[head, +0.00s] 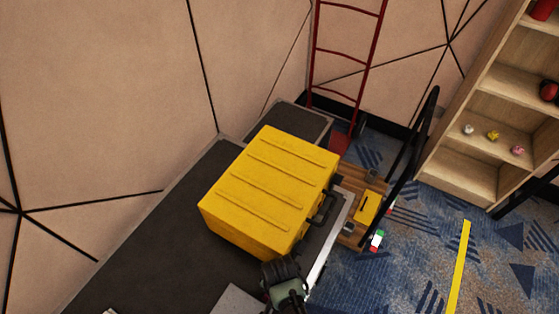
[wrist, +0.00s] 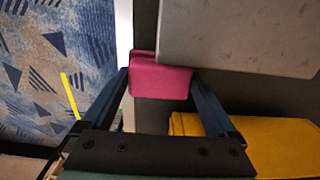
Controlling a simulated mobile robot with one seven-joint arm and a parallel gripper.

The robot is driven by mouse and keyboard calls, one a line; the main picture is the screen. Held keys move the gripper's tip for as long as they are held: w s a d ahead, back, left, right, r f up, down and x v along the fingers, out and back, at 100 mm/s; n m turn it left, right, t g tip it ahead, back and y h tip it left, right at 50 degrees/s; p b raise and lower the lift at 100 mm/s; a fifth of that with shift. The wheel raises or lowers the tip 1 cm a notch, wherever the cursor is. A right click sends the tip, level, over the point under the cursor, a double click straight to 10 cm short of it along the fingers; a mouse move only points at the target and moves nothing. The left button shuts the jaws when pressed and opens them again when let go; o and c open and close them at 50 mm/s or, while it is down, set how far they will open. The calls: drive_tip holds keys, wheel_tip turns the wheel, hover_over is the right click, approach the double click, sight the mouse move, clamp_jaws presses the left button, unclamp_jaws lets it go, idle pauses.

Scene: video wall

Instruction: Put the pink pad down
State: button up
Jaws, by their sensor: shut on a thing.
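The pink pad (wrist: 160,82) is between the two fingers of my gripper (wrist: 161,80) in the wrist view. The fingers are shut on its two sides. Behind it is a dark surface (wrist: 148,115); I cannot tell whether the pad touches it. In the head view my gripper (head: 285,290) is at the bottom, just in front of the yellow case (head: 270,180), and the pad is hidden there.
The yellow case stands on the dark ledge (head: 150,235). A grey slab (head: 238,301) lies beside my gripper; it also shows in the wrist view (wrist: 240,35). A wooden cart (head: 352,190), a red hand truck (head: 315,60) and shelves (head: 470,160) stand to the right.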

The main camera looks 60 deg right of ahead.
drive_tip(key=shift+f, duration=0.2)
drive_tip(key=o, duration=0.9)
drive_tip(key=shift+o, duration=0.2)
drive_tip(key=shift+r, duration=0.15)
wheel_tip(320, 180, up, 12)
drive_tip(key=p, duration=0.1)
drive_tip(key=shift+r, duration=0.1)
